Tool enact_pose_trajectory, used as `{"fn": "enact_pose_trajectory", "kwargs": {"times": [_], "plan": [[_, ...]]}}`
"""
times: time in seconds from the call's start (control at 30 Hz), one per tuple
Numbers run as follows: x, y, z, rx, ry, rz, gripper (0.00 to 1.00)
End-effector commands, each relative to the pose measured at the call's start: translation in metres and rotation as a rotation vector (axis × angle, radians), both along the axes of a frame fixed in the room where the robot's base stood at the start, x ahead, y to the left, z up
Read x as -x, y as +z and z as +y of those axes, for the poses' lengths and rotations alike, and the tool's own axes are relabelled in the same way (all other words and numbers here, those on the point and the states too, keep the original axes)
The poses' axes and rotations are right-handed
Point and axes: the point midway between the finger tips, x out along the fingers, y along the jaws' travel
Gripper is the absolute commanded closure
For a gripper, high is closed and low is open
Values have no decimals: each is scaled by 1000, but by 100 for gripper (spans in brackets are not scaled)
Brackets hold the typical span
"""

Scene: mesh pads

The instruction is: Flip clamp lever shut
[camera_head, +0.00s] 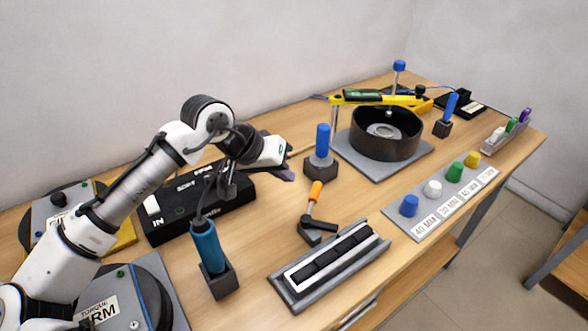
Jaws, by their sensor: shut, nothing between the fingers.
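The clamp (318,229) is a small dark toggle clamp on the bench, just behind the long tray. Its lever, with an orange grip (315,192), stands up steeply, tilted a little. My gripper (289,174) is at the end of the white arm, up and to the left of the orange grip in the picture. Its fingers are dark, small and partly hidden by the hand. They are shut and empty, and look apart from the lever. The clamp's jaw end is too small to read clearly.
A blue-handled tool in a block (321,152) stands behind the clamp. A teal-handled tool (207,246) stands at front left. A grey tray with black blocks (283,292) lies in front. A black round pot (370,144) and a panel of coloured knobs (425,220) are to the right.

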Motion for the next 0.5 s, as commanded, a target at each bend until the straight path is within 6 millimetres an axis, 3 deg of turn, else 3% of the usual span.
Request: {"fn": "enact_pose_trajectory", "kwargs": {"times": [0.03,0.2,0.5], "plan": [[3,16,6,4,3,0,100],[11,39,22,3,2,0,100],[19,57,38,1,0,0,100]]}}
